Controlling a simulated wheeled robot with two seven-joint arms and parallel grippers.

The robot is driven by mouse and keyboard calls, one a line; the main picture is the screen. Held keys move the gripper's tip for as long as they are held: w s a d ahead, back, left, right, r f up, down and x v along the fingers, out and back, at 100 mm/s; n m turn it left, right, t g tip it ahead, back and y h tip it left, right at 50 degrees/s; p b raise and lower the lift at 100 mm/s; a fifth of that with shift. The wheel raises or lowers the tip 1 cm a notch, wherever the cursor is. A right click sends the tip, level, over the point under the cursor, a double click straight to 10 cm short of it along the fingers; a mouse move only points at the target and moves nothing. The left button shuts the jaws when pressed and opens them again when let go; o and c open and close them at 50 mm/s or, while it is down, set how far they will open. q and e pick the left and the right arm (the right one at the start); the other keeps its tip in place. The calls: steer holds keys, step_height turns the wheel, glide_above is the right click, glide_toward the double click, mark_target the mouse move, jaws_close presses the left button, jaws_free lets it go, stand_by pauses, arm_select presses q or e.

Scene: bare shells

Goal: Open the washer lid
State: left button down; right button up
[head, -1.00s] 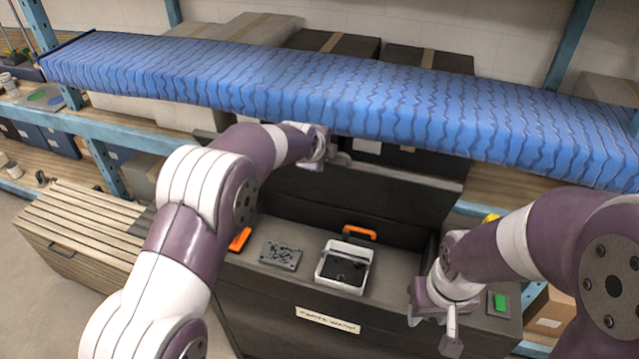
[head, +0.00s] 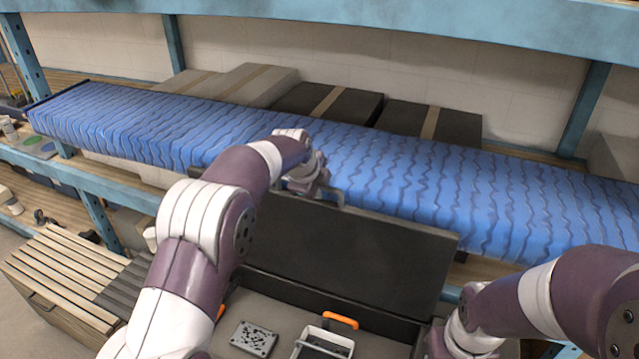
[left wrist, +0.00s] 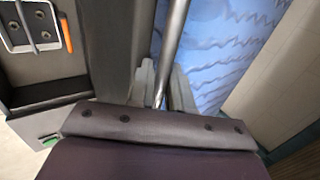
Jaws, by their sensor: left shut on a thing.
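The washer is a dark box whose black lid (head: 350,258) stands raised, tilted up in front of the blue-covered shelf. A thin metal handle (head: 334,192) runs along the lid's upper edge. My left gripper (head: 322,190) is shut on this handle. In the left wrist view the handle (left wrist: 174,45) runs as a grey bar between the two fingers of the left gripper (left wrist: 162,92). The washer's open tub (head: 275,305) shows below the lid. My right arm comes in at the lower right, and its gripper is below the picture.
In the tub are a grey perforated plate (head: 254,338), a white tray (head: 322,345) and an orange-handled thing (head: 341,321). The blue wavy-patterned cover (head: 400,170) lies close behind the lid. A slatted wooden box (head: 62,278) stands at left.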

arm_select(q)
steer(key=shift+s+a, duration=0.15)
steer(key=shift+s, duration=0.3)
steer(key=c, duration=1.2)
jaws_free()
steer(key=shift+w, duration=0.1)
steer(key=shift+a+r+b, duration=0.1)
steer(key=shift+r+b, duration=0.1)
steer(key=shift+b, duration=0.2)
steer(key=b+v, duration=0.4)
steer(key=v, duration=0.8)
steer(key=shift+r, duration=0.1)
